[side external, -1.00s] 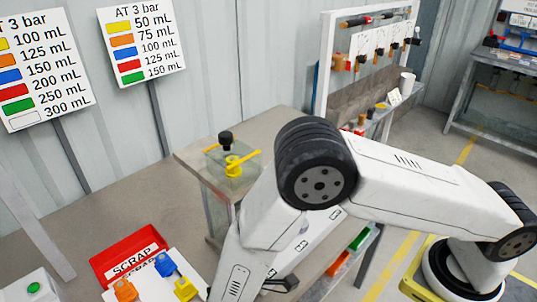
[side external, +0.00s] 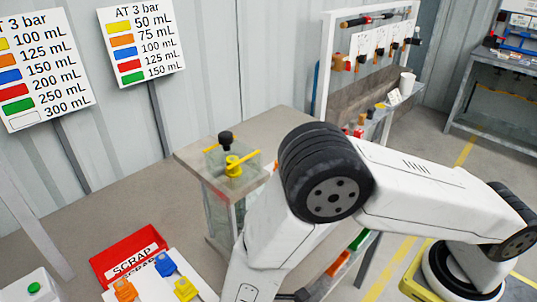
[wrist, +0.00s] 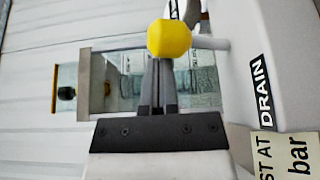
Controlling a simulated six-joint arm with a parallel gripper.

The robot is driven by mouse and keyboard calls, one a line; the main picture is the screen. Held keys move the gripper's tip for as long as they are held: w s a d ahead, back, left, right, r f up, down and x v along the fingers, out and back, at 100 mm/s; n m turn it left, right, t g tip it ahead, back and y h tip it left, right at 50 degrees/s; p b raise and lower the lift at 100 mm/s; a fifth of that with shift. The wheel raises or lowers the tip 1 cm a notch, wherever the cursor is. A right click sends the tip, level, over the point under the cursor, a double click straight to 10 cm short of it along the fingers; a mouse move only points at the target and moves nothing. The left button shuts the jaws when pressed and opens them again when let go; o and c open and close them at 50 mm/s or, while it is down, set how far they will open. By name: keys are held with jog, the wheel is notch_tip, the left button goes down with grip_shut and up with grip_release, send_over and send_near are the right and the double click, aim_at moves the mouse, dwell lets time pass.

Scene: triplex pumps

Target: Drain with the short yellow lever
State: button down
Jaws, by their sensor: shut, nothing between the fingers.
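A yellow faceted knob (wrist: 168,38) shows in the wrist view, just beyond the tips of my gripper (wrist: 163,66). My gripper is shut with nothing between its fingers. The fingertips overlap the knob's lower edge in the picture; I cannot tell whether they touch it. A white panel with a DRAIN label (wrist: 260,90) stands to the right of the knob. In the side view, my fingers and this knob are not visible behind the arm and frame edge.
A clear tank (side external: 225,190) carries a yellow handle (side external: 233,163) and a black knob (side external: 225,138). A red SCRAP tray (side external: 125,252) and a plate of coloured parts (side external: 205,292) lie at lower left. A rack (side external: 326,60) stands behind my arm.

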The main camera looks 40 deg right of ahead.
jog(key=v, duration=0.3)
jog(key=f+v, duration=0.1)
jog(key=v, duration=0.4)
jog(key=shift+s+a+f, duration=0.1)
jog(key=shift+a+f, duration=0.3)
jog(key=shift+r, duration=0.1)
